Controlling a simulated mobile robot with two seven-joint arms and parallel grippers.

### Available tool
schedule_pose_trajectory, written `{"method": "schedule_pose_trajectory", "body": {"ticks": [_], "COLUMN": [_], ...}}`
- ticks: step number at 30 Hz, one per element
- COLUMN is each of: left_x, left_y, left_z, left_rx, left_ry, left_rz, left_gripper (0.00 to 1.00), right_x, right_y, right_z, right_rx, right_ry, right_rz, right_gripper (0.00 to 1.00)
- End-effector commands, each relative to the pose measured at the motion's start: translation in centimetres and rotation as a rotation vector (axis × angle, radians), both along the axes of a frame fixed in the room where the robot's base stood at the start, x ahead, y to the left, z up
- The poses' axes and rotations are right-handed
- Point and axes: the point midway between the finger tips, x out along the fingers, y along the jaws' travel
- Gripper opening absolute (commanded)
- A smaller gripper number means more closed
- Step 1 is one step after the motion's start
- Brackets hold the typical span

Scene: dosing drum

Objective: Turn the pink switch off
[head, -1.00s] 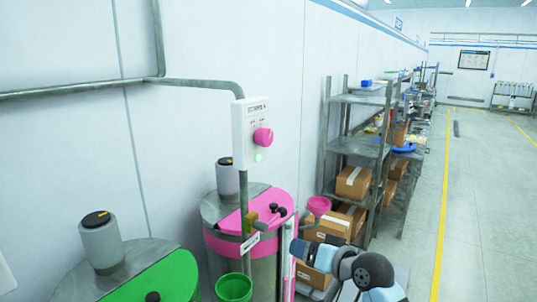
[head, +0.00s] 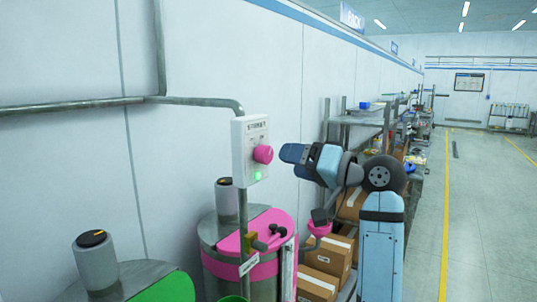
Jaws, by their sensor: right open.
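A small green light (head: 257,176) glows below the knob. My right gripper (head: 290,153) is raised at about the knob's height in the picture, a little to its right, pointing left. A small gap shows between them in the picture; the depth between them is hard to judge. The fingers are small here, but the gripper is open and empty. My left gripper is out of view.
A pink-lidded drum (head: 258,232) stands below the box, with a pink funnel (head: 320,222) to its right. A green-lidded drum (head: 165,288) is at the lower left. Shelves (head: 358,122) and cardboard boxes (head: 328,255) stand behind my arm. The floor at right is clear.

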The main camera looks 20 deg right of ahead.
Motion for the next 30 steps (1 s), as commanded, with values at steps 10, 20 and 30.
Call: {"method": "schedule_pose_trajectory", "body": {"ticks": [10, 20, 30], "left_x": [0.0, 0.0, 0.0], "left_y": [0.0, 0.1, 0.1], "left_z": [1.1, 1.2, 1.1], "left_rx": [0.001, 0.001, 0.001], "left_ry": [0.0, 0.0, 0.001], "left_rz": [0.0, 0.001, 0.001], "left_gripper": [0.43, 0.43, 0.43], "right_x": [4.8, 5.7, 5.7], "right_y": [3.7, 4.4, 4.4], "right_z": [0.1, 0.0, -0.1], "right_rx": [0.0, 0.0, -0.001], "right_ry": [0.002, 0.0, 0.001], "right_rz": [0.0, -0.001, -0.002], "right_gripper": [0.7, 0.7, 0.2]}}
